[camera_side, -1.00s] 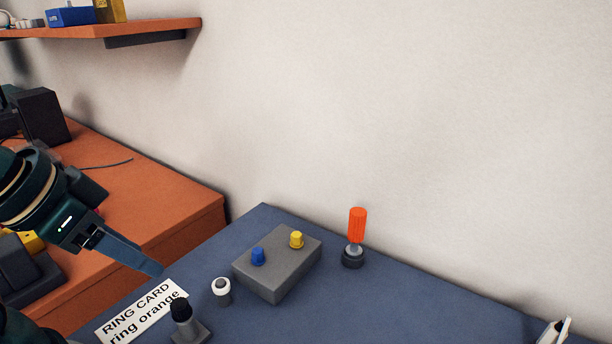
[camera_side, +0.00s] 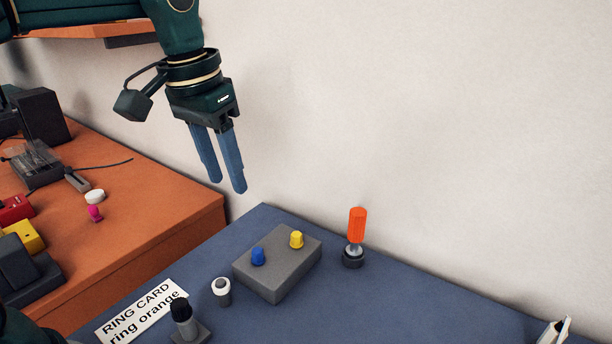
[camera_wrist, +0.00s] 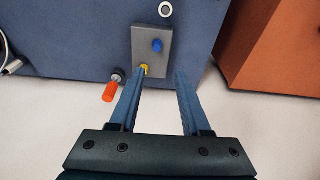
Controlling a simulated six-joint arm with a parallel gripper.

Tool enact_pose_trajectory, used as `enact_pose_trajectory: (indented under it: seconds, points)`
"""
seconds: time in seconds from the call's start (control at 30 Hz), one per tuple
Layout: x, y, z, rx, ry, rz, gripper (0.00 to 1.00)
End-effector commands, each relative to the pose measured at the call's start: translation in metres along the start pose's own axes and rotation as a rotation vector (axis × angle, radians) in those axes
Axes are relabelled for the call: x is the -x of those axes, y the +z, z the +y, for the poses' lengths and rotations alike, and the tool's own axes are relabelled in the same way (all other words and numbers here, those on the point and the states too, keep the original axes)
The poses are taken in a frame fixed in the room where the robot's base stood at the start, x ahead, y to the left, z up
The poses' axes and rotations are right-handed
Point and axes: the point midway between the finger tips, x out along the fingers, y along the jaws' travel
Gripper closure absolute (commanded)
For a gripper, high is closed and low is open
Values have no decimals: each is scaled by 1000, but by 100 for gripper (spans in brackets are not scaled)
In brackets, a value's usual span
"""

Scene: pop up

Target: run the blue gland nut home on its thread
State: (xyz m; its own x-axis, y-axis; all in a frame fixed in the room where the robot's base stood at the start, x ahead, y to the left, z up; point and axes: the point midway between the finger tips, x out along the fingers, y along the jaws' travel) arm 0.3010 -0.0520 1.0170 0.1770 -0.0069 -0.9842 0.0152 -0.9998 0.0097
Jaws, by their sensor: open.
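The blue gland nut (camera_side: 258,257) sits on the left part of the top of a grey box (camera_side: 268,290). A yellow nut (camera_side: 296,240) sits beside it on the same box. In the wrist view the blue nut (camera_wrist: 157,45) lies ahead of the fingers, and the yellow nut (camera_wrist: 144,69) is near the left finger's tip. How far the blue nut is down its thread cannot be told. My gripper (camera_side: 229,187) is open and empty, well above the bench, up and to the left of the box in the side view.
An orange-handled tool (camera_side: 357,226) stands upright in a dark base right of the box. A white-ringed cylinder (camera_side: 221,291), a black-capped post (camera_side: 182,318) and a ring card (camera_side: 143,312) lie to the left.

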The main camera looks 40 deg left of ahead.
Motion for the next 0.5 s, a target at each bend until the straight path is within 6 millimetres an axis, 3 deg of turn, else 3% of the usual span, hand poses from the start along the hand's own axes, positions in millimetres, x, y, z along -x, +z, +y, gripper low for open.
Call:
enact_pose_trajectory:
  seconds: [0.2,0.5]
  points:
    - [-47,-25,6,-9,-5,-108,53]
    - [-80,-23,8,-16,-9,-181,53]
